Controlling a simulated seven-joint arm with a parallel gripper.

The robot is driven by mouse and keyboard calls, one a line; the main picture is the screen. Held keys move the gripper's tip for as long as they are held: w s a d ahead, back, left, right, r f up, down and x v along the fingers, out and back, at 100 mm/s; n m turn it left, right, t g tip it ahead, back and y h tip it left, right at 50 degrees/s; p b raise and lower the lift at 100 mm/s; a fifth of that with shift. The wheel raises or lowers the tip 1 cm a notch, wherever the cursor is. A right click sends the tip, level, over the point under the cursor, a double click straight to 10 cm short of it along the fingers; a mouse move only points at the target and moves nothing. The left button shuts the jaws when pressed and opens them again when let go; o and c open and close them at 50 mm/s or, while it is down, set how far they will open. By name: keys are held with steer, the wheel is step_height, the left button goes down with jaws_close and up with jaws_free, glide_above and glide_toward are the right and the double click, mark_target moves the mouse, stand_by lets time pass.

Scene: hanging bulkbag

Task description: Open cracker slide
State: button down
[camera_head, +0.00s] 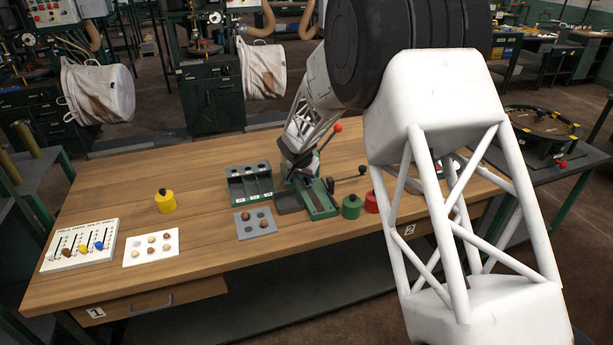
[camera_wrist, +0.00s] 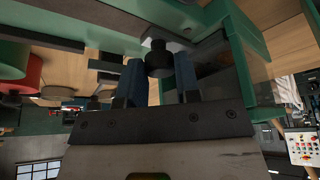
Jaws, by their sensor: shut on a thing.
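The cracker is a green bench device (camera_head: 319,200) with a flat slide bed, a lever with a red ball knob (camera_head: 338,127) and a dark side handle (camera_head: 362,170). It stands near the middle of the wooden table. My gripper (camera_head: 298,165) is down at the cracker's left side, partly hidden by its own wrist. In the wrist view, the two blue fingers of my gripper (camera_wrist: 159,82) are shut on a black round knob (camera_wrist: 158,56) beside the green body (camera_wrist: 245,35). The slide itself is mostly hidden by my wrist.
A yellow container (camera_head: 166,201) and white boards lie further left; clear table lies between.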

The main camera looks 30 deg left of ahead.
steer(key=shift+s+d, duration=3.9)
steer(key=shift+d, duration=0.05)
steer(key=c, duration=1.1)
jaws_free()
steer(key=shift+s+r, duration=0.1)
steer(key=shift+r, duration=0.05)
steer(key=v, duration=0.7)
steer(key=shift+r, duration=0.25)
steer(key=shift+s, duration=0.1)
